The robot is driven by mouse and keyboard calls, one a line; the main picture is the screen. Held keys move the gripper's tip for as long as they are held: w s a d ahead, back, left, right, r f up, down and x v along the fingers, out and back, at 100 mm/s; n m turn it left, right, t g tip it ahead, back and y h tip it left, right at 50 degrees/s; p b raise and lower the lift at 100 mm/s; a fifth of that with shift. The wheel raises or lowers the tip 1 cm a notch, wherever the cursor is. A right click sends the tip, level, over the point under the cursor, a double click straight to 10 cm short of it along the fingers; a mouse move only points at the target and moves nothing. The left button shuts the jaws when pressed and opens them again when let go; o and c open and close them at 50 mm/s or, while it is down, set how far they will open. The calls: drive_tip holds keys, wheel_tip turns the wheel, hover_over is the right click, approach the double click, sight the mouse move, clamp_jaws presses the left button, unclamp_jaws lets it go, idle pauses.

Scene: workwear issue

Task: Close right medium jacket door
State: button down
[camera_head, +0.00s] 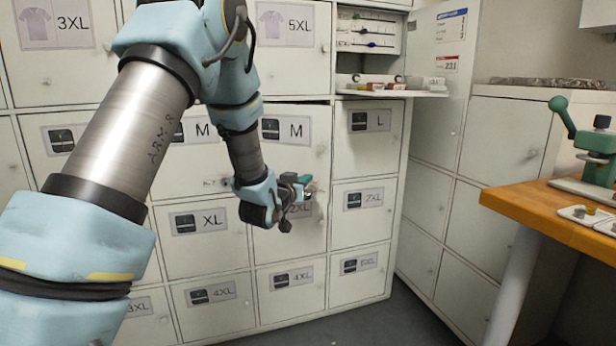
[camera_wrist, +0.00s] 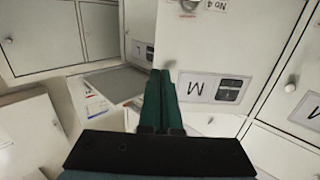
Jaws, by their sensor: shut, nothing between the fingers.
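The right medium jacket door (camera_head: 290,152), labelled M with a dark jacket picture, is in the middle of the locker wall in the head view. It looks slightly ajar, with a thin dark gap along its top edge. In the wrist view its M label (camera_wrist: 213,88) appears upside down, right of the fingers. My gripper (camera_head: 304,181) is in front of the door's lower right part, partly covering the 2XL label below. In the wrist view my green fingers (camera_wrist: 161,76) are shut and empty, near the door's surface. I cannot tell whether they touch it.
Another M door (camera_head: 190,160) is to the left, and an L door (camera_head: 366,151) to the right. Above the L door, an open compartment has a protruding shelf (camera_head: 392,93) with small items. A wooden workbench (camera_head: 550,215) with a green press stands at the right. Grey floor lies below.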

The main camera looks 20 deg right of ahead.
sight(330, 163)
drive_tip(key=shift+h, duration=0.4)
drive_tip(key=p+x, duration=0.2)
drive_tip(key=x, duration=1.1)
drive_tip(key=shift+d+r+p, duration=0.15)
drive_tip(key=shift+d+p, duration=0.2)
drive_tip(key=shift+w+d, duration=0.3)
drive_tip(key=shift+d, duration=0.05)
drive_tip(key=shift+d, duration=0.15)
